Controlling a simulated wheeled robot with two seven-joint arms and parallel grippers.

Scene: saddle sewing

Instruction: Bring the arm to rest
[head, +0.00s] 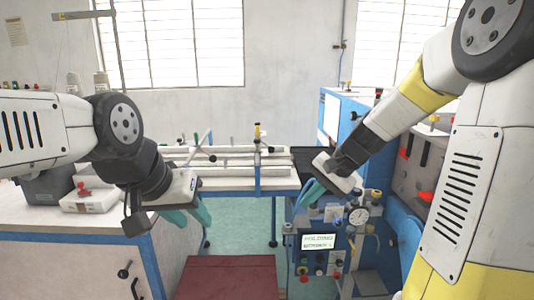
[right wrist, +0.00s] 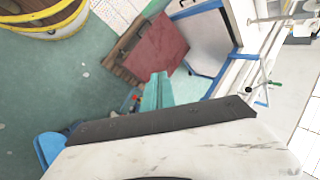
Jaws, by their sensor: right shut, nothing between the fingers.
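My right arm comes in from the right in the head view. Its gripper (head: 309,193) has teal fingers and hangs in front of the blue machine, pointing down and left. In the right wrist view the teal fingers (right wrist: 157,92) lie together, shut with nothing between them. My left gripper (head: 189,216) is at the left in the head view, beside the white-topped cabinet. Its teal fingers point down and stand apart, with nothing seen between them.
The blue machine (head: 402,222) with a gauge and a display (head: 318,241) stands close to my right gripper. A white-topped cabinet (head: 75,226) is at left. A rail table (head: 235,184) stands behind. A dark red surface (head: 230,278) is low in front. Green floor shows between.

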